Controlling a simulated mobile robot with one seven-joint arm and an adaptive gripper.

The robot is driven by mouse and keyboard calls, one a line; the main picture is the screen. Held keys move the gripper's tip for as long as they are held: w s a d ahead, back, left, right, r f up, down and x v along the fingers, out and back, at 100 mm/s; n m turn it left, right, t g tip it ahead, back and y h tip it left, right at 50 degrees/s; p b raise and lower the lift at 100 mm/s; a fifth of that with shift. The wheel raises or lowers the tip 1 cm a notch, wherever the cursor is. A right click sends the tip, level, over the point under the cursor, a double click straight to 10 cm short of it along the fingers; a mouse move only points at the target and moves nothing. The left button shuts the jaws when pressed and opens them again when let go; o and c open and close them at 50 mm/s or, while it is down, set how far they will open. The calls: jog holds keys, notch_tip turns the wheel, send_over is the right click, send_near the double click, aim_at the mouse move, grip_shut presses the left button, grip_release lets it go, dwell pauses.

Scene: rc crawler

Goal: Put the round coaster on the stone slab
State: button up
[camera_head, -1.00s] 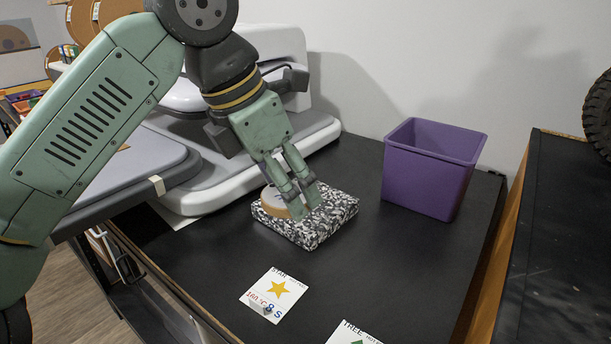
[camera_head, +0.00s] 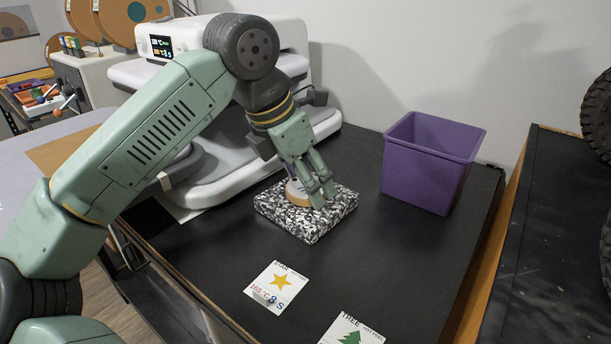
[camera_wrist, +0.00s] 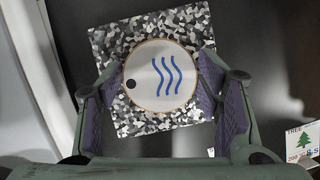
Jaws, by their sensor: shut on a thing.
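The round coaster (camera_head: 297,193) is pale with a brown rim; the wrist view shows blue wavy lines and a dark dot on its face (camera_wrist: 155,75). The stone slab (camera_head: 290,223) is a square block speckled black, white and grey, lying on the black bench top; it also shows in the wrist view (camera_wrist: 110,45). My gripper (camera_head: 324,197) is shut on the coaster, its fingers (camera_wrist: 160,95) at opposite sides of the disc. The coaster lies over the slab's middle, inside its outline. Whether its underside touches the slab cannot be told.
A purple bin (camera_head: 428,165) stands right of the slab. A white press (camera_head: 215,175) stands behind my arm. A star card (camera_head: 277,286) and a tree card (camera_head: 350,332) lie in front. A black-topped unit (camera_head: 540,230) stands at right. Bench between slab and bin is clear.

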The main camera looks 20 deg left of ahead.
jog(key=shift+f, duration=0.2)
jog(key=o, duration=1.1)
jog(key=shift+o, duration=0.2)
jog(key=shift+r, duration=0.1)
jog(key=shift+r, duration=0.2)
jog(key=v, duration=1.1)
jog(key=shift+r+b, duration=0.35)
jog(key=shift+r, duration=0.05)
jog(key=shift+s+a, duration=0.15)
